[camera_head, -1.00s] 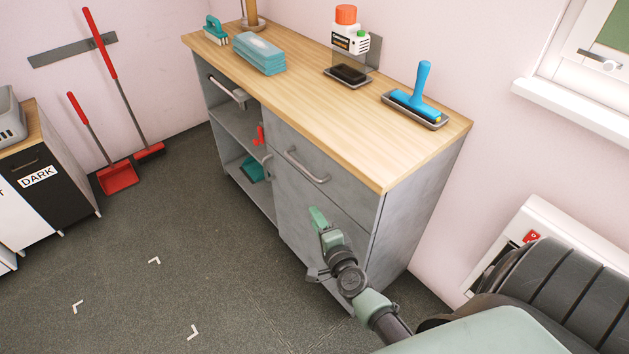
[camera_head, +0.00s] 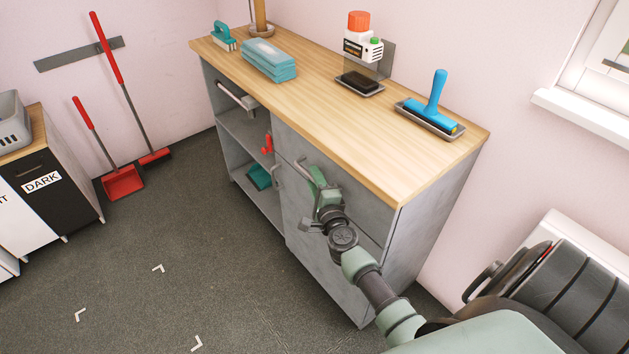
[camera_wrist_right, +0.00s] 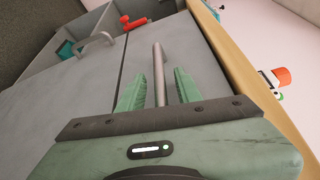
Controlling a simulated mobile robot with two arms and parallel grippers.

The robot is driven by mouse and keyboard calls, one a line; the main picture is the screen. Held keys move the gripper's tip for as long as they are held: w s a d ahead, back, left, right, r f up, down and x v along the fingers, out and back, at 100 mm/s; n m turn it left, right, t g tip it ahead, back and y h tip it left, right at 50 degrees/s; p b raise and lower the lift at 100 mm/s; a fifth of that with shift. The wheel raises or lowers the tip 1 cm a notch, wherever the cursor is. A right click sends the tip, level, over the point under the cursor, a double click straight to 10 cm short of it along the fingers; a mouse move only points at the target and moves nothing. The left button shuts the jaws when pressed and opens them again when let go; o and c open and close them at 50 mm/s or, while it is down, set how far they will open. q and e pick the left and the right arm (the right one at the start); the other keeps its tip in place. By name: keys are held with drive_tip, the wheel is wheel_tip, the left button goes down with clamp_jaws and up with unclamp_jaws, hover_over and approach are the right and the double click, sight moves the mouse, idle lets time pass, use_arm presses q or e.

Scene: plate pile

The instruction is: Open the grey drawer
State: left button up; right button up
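The grey drawer (camera_head: 350,192) is the upper front panel of the grey cabinet, under the wooden top, and it looks closed. Its bar handle (camera_head: 301,165) is partly hidden behind my right gripper (camera_head: 313,182) in the head view. In the right wrist view the drawer handle (camera_wrist_right: 159,75) runs between the two green fingers of my right gripper (camera_wrist_right: 158,88). The fingers are open, one on each side of the bar, with gaps visible. My left gripper is not in view.
A door handle (camera_head: 277,178) sits below and left. Open shelves (camera_head: 243,135) are at left. The floor (camera_head: 200,260) before the cabinet is clear.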

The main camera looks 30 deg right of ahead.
clamp_jaws()
idle(1.4)
